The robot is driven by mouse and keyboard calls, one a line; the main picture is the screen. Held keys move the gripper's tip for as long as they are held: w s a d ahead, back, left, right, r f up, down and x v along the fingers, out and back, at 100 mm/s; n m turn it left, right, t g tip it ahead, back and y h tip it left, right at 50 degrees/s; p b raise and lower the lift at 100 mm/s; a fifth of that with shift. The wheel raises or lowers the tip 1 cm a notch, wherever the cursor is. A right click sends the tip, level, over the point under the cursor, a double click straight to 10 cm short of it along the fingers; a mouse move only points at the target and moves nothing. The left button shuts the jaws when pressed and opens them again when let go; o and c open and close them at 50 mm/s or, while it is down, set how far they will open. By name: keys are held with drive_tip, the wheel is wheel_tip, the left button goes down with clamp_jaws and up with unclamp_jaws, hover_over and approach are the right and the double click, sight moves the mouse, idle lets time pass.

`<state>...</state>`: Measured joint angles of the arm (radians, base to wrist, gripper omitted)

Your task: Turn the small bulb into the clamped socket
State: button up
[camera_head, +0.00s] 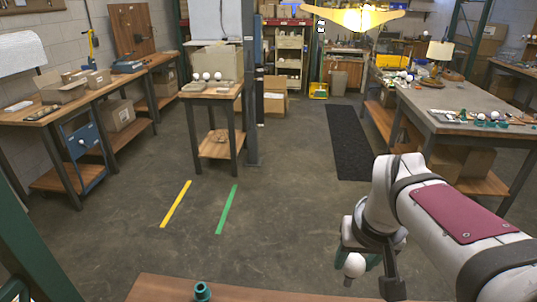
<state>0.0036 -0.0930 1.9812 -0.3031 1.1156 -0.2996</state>
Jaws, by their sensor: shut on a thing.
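The small bulb (354,265) is a white globe at the lower right of the head view, with a short dark end below it. My gripper (366,272) is shut on the bulb and holds it in the air, beyond the far edge of the near wooden table as seen here. The socket (202,291) is a small teal-green piece standing on that table at the bottom of the view, left of my gripper and clearly apart from the bulb. Its clamp cannot be made out, and its lower part is cut off by the frame.
The near wooden table (250,295) shows only as a strip at the bottom. Open floor (285,215) lies beyond it. A grey-topped workbench (445,97) with loose parts stands at right, and a small wooden table (212,91) with white bulbs stands further back.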

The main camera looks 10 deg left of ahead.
drive_tip(key=shift+a, duration=0.2)
drive_tip(key=shift+s+a, duration=0.2)
drive_tip(key=shift+a, duration=0.3)
drive_tip(key=shift+s+a, duration=0.15)
drive_tip(key=shift+a, duration=0.35)
drive_tip(key=shift+s+a, duration=0.2)
drive_tip(key=shift+a, duration=0.5)
drive_tip(key=shift+s+a, duration=0.25)
drive_tip(key=shift+a, duration=0.4)
drive_tip(key=shift+s+a, duration=0.2)
drive_tip(key=shift+a, duration=0.45)
drive_tip(key=shift+s+a, duration=0.2)
drive_tip(key=shift+a, duration=0.5)
drive_tip(key=shift+s+a, duration=0.2)
drive_tip(key=shift+a, duration=0.45)
drive_tip(key=shift+s+a, duration=0.2)
drive_tip(key=shift+a, duration=0.45)
drive_tip(key=shift+s+a, duration=0.2)
drive_tip(key=shift+a, duration=0.3)
drive_tip(key=shift+s+a, duration=0.15)
drive_tip(key=shift+a, duration=0.35)
drive_tip(key=shift+s+a, duration=0.2)
drive_tip(key=shift+a, duration=0.45)
drive_tip(key=shift+s+a, duration=0.15)
drive_tip(key=shift+a, duration=0.4)
drive_tip(key=shift+s+a, duration=0.15)
drive_tip(key=shift+a, duration=0.35)
